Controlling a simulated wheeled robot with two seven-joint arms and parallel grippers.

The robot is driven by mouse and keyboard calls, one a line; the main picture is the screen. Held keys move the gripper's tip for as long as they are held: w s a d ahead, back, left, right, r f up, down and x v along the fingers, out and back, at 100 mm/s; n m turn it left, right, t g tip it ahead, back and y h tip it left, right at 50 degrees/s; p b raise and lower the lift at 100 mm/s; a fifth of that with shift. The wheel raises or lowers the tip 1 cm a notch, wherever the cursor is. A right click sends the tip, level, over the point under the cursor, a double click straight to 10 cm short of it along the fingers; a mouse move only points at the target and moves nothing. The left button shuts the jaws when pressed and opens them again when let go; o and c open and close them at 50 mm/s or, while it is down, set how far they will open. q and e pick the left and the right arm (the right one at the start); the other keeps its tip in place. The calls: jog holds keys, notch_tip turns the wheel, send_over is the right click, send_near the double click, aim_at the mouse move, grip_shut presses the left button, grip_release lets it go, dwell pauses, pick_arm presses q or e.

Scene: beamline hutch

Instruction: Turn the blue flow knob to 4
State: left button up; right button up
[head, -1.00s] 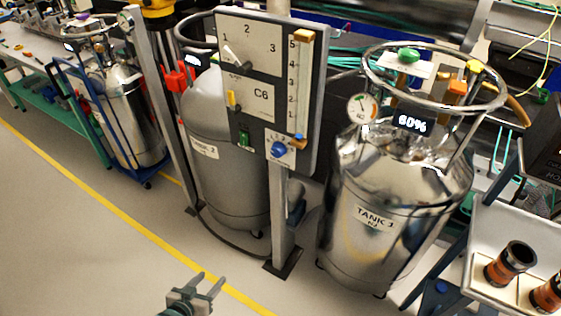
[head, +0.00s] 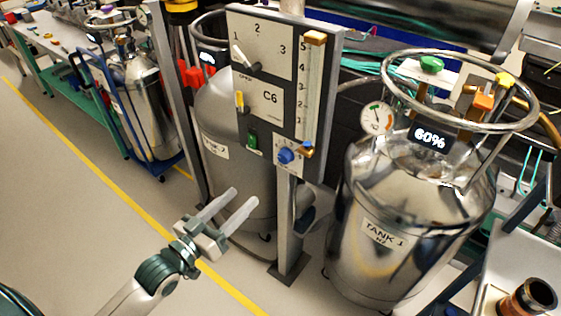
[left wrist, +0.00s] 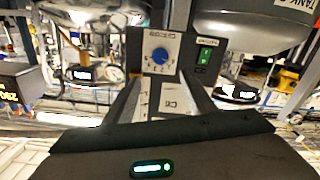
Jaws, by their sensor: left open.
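The blue flow knob (head: 286,156) sits on a small white plate at the lower right of the grey C6 panel (head: 243,150). The knob also shows in the left wrist view (left wrist: 160,56), with its plate appearing upside down; I cannot surely read its setting. My left gripper (head: 245,195) is open and empty, below and left of the knob in the head view, apart from the panel. In the left wrist view its fingers (left wrist: 161,85) point toward the panel, with the knob beyond and between them. My right gripper is not in view.
On the panel are a green switch (head: 252,140), a yellow lever (head: 240,101), a 1-to-3 dial (head: 255,67) and a vertical scale (head: 305,95). Tank 1 (head: 385,245) stands right of the panel, Tank 2 (head: 215,150) behind it. Open floor lies at left.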

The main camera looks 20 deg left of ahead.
pick_arm(q)
jog(key=shift+w, duration=0.7)
jog(key=p, duration=0.2)
send_near(282, 159)
jog(key=p+x, duration=0.2)
jog(key=x, duration=0.5)
jog(key=shift+w+d, duration=0.2)
jog(key=shift+w, duration=0.15)
jog(key=shift+w+d, duration=0.2)
jog(key=shift+w, duration=0.3)
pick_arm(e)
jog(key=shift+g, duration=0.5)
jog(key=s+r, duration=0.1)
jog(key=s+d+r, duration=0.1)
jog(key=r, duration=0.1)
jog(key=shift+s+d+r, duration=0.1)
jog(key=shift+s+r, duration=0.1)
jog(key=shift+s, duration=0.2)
pick_arm(q)
jog(key=c, duration=1)
jog(key=shift+c, duration=0.2)
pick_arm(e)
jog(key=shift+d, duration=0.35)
